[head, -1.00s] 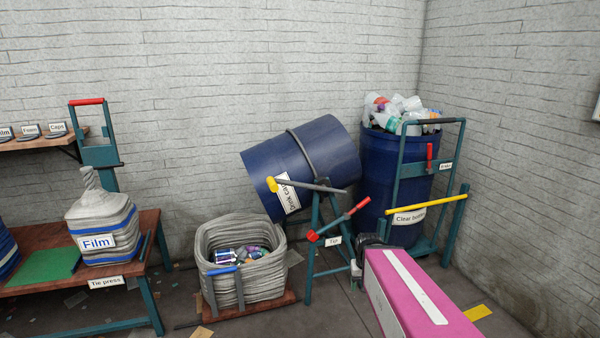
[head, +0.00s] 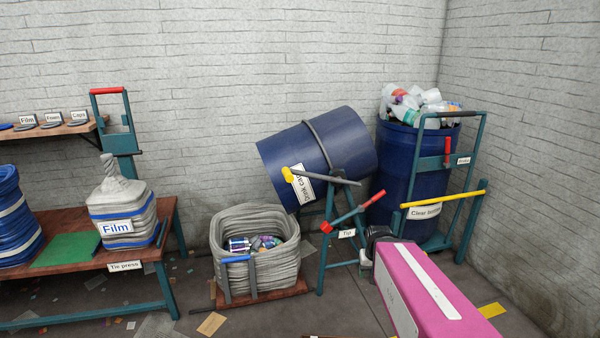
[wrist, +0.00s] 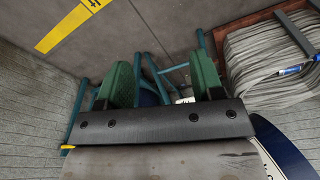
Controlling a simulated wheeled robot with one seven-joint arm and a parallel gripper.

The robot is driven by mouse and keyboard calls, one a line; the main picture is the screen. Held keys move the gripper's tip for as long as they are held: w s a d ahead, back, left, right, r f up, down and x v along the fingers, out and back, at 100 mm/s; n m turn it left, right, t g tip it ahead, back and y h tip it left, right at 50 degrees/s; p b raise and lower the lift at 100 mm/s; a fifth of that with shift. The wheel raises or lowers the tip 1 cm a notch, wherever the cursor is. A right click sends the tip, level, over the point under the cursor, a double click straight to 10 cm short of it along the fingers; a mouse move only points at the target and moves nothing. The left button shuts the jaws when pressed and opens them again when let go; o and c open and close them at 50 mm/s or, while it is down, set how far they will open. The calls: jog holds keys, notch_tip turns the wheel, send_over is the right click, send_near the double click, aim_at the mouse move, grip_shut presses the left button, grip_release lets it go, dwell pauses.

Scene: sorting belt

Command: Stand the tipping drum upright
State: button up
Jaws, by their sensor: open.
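The tipping drum (head: 325,145) is dark blue and lies tilted in a teal stand (head: 322,262). Its lower end points left, above a grey sack, and its label reads as drink cans. A grey bar with a yellow knob (head: 288,174) crosses in front of it. A red-ended lever (head: 352,212) slopes up to the right beside the "Tip" label (head: 347,233). My gripper (wrist: 163,82) is open, its green fingers apart and nothing seen held between them. In the head view it is mostly hidden behind my pink arm, right of the stand. A blue curved surface, likely the drum, fills the wrist view's lower right corner.
The grey sack (head: 228,240) of cans stands on a wooden base below the drum. A second blue drum (head: 394,170) of bottles stands upright at the right, behind a teal frame with a yellow bar (head: 445,199). The tie press table (head: 70,265) is at left.

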jog(key=w+a+r+n+t, duration=0.1)
jog(key=w+a+r+t, duration=0.1)
jog(key=w+a+t, duration=0.5)
jog(key=n+t+y, duration=0.5)
jog(key=t+y, duration=0.4)
jog(key=t, duration=0.3)
send_near(289, 177)
jog(key=w+f, duration=0.2)
jog(key=x, duration=1)
jog(key=shift+w+a+r, duration=0.15)
jog(key=shift+w+r, duration=0.15)
grip_shut()
